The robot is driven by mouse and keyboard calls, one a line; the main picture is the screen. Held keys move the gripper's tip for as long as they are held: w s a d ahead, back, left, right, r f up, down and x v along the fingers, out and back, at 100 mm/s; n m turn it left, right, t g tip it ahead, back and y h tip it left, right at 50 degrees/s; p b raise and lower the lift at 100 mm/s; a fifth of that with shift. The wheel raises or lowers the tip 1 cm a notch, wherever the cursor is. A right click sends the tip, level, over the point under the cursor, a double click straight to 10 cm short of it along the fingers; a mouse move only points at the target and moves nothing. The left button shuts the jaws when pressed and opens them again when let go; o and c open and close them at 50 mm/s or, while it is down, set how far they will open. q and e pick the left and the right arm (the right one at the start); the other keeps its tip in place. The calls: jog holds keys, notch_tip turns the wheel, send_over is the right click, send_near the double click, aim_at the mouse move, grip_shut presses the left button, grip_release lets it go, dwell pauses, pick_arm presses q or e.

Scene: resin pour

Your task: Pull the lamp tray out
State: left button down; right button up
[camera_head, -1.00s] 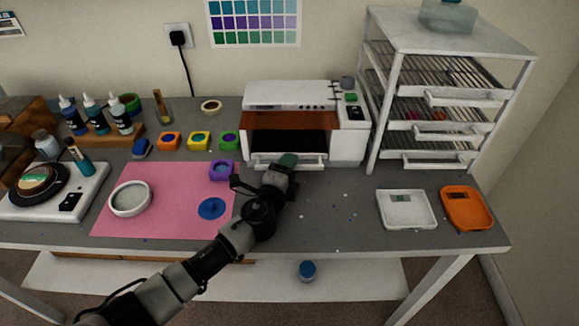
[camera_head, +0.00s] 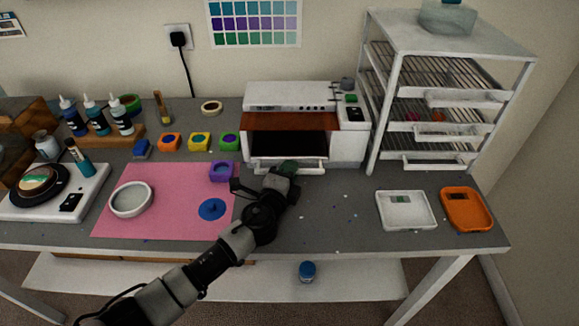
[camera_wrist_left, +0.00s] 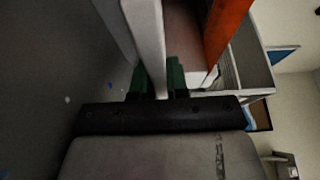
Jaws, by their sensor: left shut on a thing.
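The lamp (camera_head: 292,97) is a white box with a reddish-brown shield (camera_head: 290,121) across its front and a dark opening below. The white lamp tray (camera_head: 312,167) shows its front edge at the bottom of that opening, a little forward of the box. The tray's inside is mostly dark. My right gripper is not in view.
A white scale (camera_head: 406,222) and an orange tray (camera_head: 467,222) lie to the right. A white rack (camera_head: 398,110) stands beside the lamp. The grey table before the lamp is mostly clear, with small specks.

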pick_arm(q)
jog(key=s+p, duration=0.1)
jog(key=s, duration=1.1)
jog(key=shift+s, duration=0.35)
jog(key=c, duration=1.1)
grip_release()
jog(key=shift+w, duration=0.1)
jog(key=b+v, duration=0.2)
jog(key=v, duration=0.7)
jog(key=shift+s+a+f, duration=0.1)
jog(key=shift+s+f, duration=0.05)
jog(key=shift+s, duration=0.1)
jog(key=shift+s+a, duration=0.25)
jog(key=shift+s, duration=0.35)
